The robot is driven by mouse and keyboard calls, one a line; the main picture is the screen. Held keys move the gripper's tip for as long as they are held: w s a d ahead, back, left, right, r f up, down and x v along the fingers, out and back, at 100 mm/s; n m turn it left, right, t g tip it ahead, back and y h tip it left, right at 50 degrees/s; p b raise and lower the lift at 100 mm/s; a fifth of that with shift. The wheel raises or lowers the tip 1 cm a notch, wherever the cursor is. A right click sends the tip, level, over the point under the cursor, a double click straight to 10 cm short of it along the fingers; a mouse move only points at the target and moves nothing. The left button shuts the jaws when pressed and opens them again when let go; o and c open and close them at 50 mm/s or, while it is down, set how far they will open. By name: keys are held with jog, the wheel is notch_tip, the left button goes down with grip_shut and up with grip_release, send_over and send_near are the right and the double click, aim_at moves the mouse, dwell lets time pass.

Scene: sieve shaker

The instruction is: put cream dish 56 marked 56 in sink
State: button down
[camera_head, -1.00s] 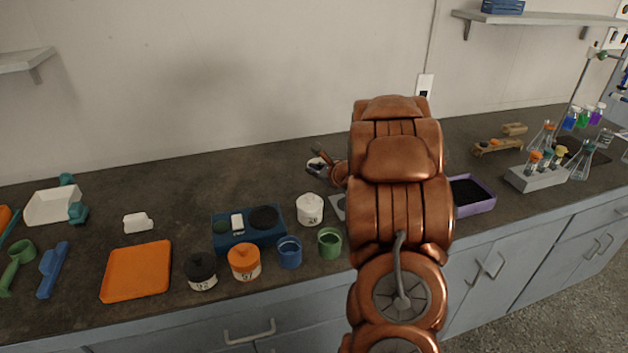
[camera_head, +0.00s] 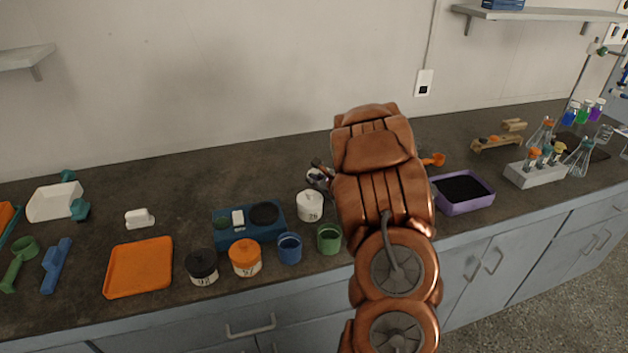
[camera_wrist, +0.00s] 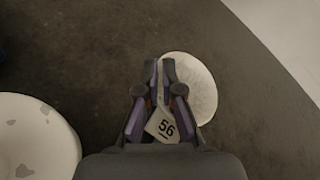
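The cream dish marked 56 (camera_wrist: 199,92) is round and pale in the wrist view, with a cream piece bearing "56" between my fingers. My gripper (camera_wrist: 162,68) is nearly closed there, its fingertips on either side of a thin cream part at the dish's left edge. In the head view my gripper (camera_head: 319,164) is partly hidden by my arm, at the back of the counter behind a white lidded jar (camera_head: 310,207). A bit of the dish (camera_head: 312,176) shows there. I cannot tell if it touches the counter. No sink is recognizable.
A blue balance (camera_head: 232,236), black jar (camera_head: 202,265), orange jar (camera_head: 245,258), and blue and green cups stand left of my arm. A purple tray (camera_head: 449,207) of dark grains is to the right.

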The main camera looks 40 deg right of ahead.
jog(key=shift+f, duration=0.15)
jog(key=c, duration=1.3)
grip_release()
jog(key=shift+r, duration=0.2)
